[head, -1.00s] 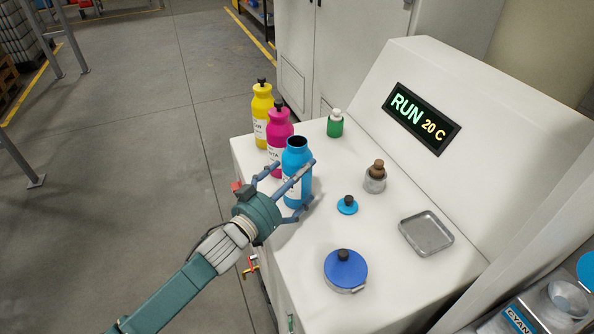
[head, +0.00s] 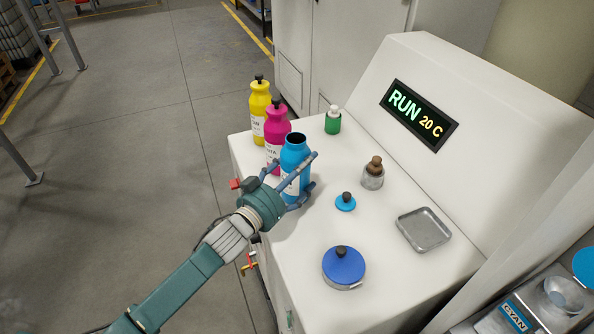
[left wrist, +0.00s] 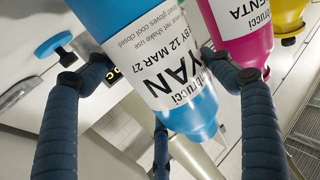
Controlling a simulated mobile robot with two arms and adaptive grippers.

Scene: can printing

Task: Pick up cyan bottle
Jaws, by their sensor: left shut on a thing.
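The cyan bottle (head: 295,152) stands upright and uncapped on the white machine top, its dark mouth open. My left gripper (head: 296,176) has its fingers around the body of the bottle and is shut on it. In the left wrist view the cyan bottle (left wrist: 196,115) fills the space between the dark fingers, its white label turned to the camera. A cyan cap (head: 345,202) with a black knob lies on the surface to the right of the bottle. My right gripper is not in view.
A magenta bottle (head: 277,122) stands close behind the cyan one, with a yellow bottle (head: 259,100) beyond it. A green bottle (head: 333,121), a brown-stoppered jar (head: 373,176), a blue-lidded pot (head: 344,265) and a metal tray (head: 424,230) stand to the right.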

